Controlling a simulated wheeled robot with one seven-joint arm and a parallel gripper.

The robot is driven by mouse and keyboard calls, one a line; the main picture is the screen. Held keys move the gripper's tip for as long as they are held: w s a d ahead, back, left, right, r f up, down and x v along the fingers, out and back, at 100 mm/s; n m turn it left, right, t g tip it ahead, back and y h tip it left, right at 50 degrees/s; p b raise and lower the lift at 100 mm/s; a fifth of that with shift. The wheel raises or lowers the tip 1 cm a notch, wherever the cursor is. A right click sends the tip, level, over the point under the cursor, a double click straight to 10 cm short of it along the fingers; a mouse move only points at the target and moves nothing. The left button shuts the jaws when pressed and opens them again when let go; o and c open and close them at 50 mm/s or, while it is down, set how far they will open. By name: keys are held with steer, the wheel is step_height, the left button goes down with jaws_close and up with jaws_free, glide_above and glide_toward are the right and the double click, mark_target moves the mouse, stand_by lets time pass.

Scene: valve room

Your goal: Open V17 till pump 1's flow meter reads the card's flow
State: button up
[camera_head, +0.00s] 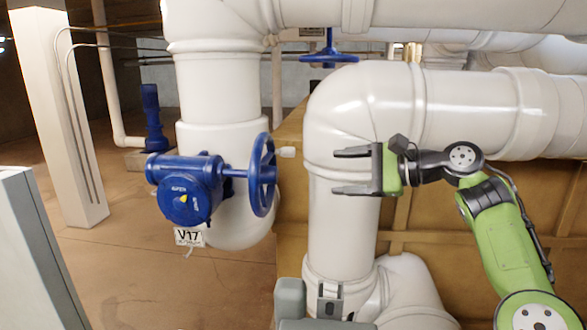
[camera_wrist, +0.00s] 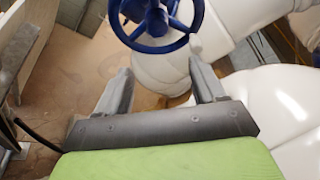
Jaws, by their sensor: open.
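The blue valve V17 (camera_head: 187,190) sits on a white vertical pipe, with its tag (camera_head: 188,237) reading V17 hanging below. Its round face bears a small yellow pointer. Its blue handwheel (camera_head: 262,175) stands on the right side, nearly edge-on, with a pale knob (camera_head: 287,152) at its rim. In the wrist view the handwheel (camera_wrist: 156,44) is ahead of the fingers. My gripper (camera_head: 336,171) is open and empty, right of the handwheel and apart from it. It also shows in the wrist view (camera_wrist: 162,82). No flow meter or card reading can be made out.
A thick white pipe (camera_head: 340,130) stands just behind and below my gripper. Another blue handwheel (camera_head: 329,57) is at the back. A white pillar (camera_head: 60,120) stands left, and a grey panel (camera_head: 35,260) is at the lower left. The brown floor between is clear.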

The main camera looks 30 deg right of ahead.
glide_toward(277, 176)
steer(key=p+x, duration=0.1)
steer(key=x, duration=0.9)
steer(key=shift+d+p, duration=0.1)
steer(key=shift+p, duration=0.25)
steer(key=shift+w+f, duration=0.1)
steer(key=shift+w, duration=0.25)
steer(key=shift+s, duration=0.1)
jaws_close()
